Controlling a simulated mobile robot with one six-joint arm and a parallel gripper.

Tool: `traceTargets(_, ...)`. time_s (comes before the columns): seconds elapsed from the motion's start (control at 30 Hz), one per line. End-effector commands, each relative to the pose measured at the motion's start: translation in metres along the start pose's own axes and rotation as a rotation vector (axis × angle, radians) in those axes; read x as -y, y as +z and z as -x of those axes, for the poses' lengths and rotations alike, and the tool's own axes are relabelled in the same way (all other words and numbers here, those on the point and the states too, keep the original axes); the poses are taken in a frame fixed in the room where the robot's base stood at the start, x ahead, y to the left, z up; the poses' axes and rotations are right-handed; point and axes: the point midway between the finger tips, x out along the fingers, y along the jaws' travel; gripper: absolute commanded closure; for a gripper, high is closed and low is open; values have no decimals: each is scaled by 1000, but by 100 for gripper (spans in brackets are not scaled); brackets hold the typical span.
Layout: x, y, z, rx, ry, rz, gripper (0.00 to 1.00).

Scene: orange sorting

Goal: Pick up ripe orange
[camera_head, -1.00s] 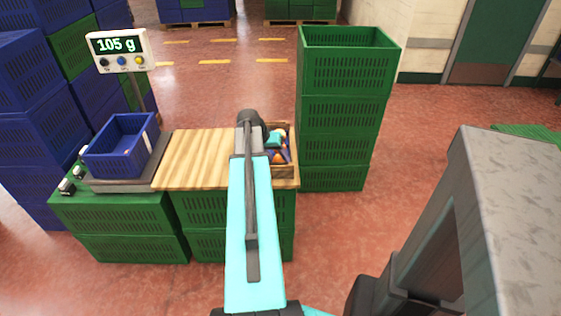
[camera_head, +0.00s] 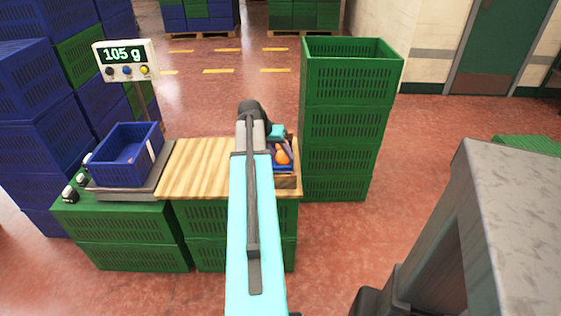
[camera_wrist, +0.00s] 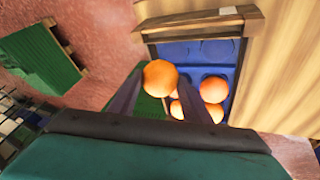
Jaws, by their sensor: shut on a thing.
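My gripper (camera_wrist: 160,90) is shut on an orange (camera_wrist: 160,76), which sits between its two dark fingers in the wrist view. In the head view the held orange (camera_head: 283,157) shows just below the gripper, partly behind my arm. The orange appears evenly coloured. The wooden crate (camera_wrist: 185,22) lies below and beyond it, with a blue tray insert (camera_wrist: 172,52) with round hollows. Several other oranges (camera_wrist: 213,89) lie in the insert, some partly hidden by the fingers. In the head view the crate (camera_head: 287,182) is at the right end of the wooden tabletop.
A blue crate (camera_head: 118,170) stands on a scale (camera_head: 124,190) at the left; its display (camera_head: 124,56) reads 105 g. The wooden tabletop (camera_head: 200,165) between is clear. A tall green crate stack (camera_head: 345,125) stands close behind right of the wooden crate.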

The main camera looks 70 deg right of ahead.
Motion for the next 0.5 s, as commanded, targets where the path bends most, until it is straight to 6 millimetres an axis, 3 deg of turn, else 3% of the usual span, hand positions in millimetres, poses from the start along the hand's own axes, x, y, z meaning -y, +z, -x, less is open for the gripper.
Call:
traceTargets(0.2,-7,-9,21,-1,0,-1,80)
traceTargets(0.5,-9,-12,28,1,1,-1,80)
